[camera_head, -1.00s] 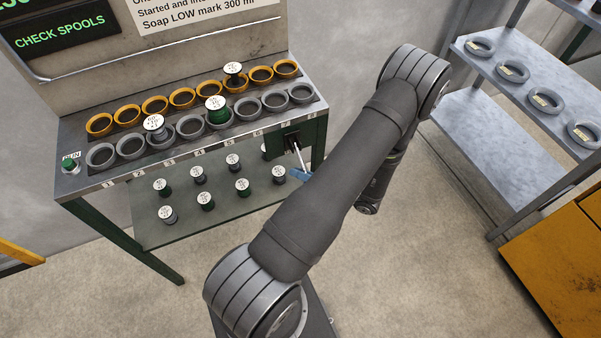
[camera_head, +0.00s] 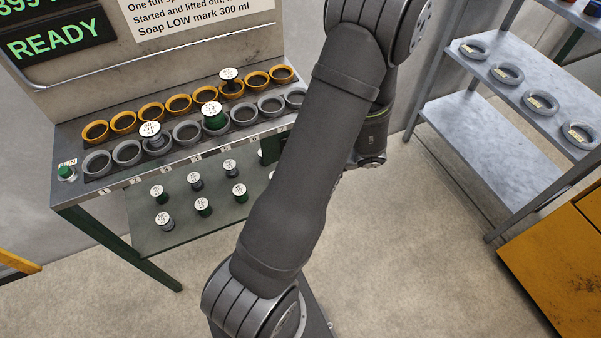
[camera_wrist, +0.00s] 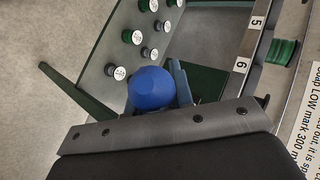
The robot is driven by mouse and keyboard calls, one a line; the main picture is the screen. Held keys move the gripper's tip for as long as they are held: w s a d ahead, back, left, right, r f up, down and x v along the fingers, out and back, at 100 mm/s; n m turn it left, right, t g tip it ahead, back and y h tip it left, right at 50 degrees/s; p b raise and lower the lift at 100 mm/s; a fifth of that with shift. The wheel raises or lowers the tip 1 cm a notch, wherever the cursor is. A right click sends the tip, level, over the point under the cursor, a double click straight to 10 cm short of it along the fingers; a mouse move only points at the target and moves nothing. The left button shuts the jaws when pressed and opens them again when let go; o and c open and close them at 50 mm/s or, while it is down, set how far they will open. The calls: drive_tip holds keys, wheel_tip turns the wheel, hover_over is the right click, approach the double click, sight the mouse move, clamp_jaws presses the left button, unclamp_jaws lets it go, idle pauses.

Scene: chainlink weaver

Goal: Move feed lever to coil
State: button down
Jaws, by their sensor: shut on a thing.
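The feed lever's round blue knob (camera_wrist: 151,88) is in the middle of the wrist view, close in front of my gripper (camera_wrist: 157,92). My gripper is shut on it, with a blue finger showing along the knob's right side. The lever's rod and its slot are hidden there. A dark green box (camera_wrist: 208,83) at the machine's edge shows just right of the knob. In the head view my arm covers the lever and my gripper. The machine's display (camera_head: 60,38) reads READY in green.
The machine's top (camera_head: 75,190) holds yellow and grey rings, a few with spools standing in them. A lower shelf (camera_head: 180,235) carries several small spools.

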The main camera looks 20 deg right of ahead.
drive_tip(key=shift+w+a+r+m+g, duration=0.15)
drive_tip(key=shift+r+m+g, duration=0.2)
drive_tip(key=shift+r+g, duration=0.4)
drive_tip(key=shift+w+a+r+m+g, duration=0.15)
drive_tip(key=shift+r+m+g, duration=0.3)
drive_tip(key=shift+g, duration=0.4)
drive_tip(key=shift+d+r, duration=0.1)
drive_tip(key=c, duration=1.3)
unclamp_jaws()
drive_tip(key=shift+o, duration=0.2)
drive_tip(key=shift+w, duration=0.1)
drive_tip(key=shift+d, duration=0.1)
drive_tip(key=v, duration=1.7)
drive_tip(key=shift+r, duration=0.3)
